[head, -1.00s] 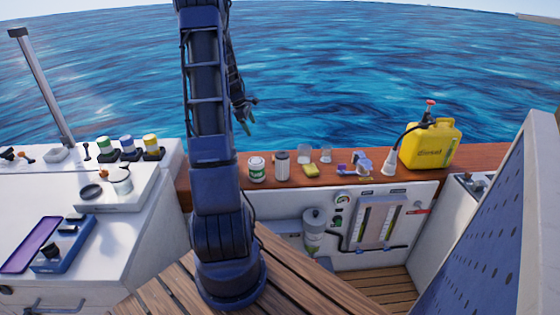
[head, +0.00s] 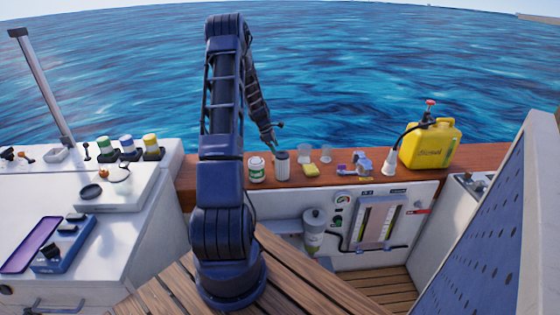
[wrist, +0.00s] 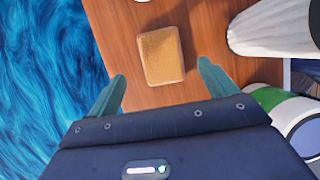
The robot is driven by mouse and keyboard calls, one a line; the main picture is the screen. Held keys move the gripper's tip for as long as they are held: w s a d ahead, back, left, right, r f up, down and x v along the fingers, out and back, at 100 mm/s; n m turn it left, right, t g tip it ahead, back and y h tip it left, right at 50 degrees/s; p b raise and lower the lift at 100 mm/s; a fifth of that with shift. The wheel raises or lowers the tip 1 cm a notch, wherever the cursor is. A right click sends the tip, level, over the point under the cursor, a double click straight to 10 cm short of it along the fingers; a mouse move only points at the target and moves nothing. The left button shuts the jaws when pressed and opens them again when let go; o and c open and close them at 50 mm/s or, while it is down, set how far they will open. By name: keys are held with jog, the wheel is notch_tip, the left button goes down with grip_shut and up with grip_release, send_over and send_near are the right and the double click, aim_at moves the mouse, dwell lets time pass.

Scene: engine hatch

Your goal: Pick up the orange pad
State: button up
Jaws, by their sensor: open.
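In the wrist view the orange pad (wrist: 162,55) lies flat on the wooden ledge (wrist: 118,22), a tan-orange block with rounded corners. My gripper (wrist: 161,72) is open and empty, its two teal fingers pointing towards the pad, with the pad ahead of the gap between them. The height between the fingertips and the pad is hard to judge. In the head view my gripper (head: 273,138) hangs over the ledge behind the ribbed filter (head: 282,165). I cannot make out the orange pad there; it seems hidden behind the filter and the can.
A white can with a green band (head: 256,169) stands beside the filter; both also show close on the right of the wrist view. A yellow sponge (head: 311,170), clear cups (head: 326,153) and a yellow jerrycan (head: 430,146) sit further right. Water lies beyond the ledge.

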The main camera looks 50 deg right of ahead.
jog(key=shift+x, duration=2.8)
jog(key=shift+a, duration=0.15)
jog(key=c, duration=1.1)
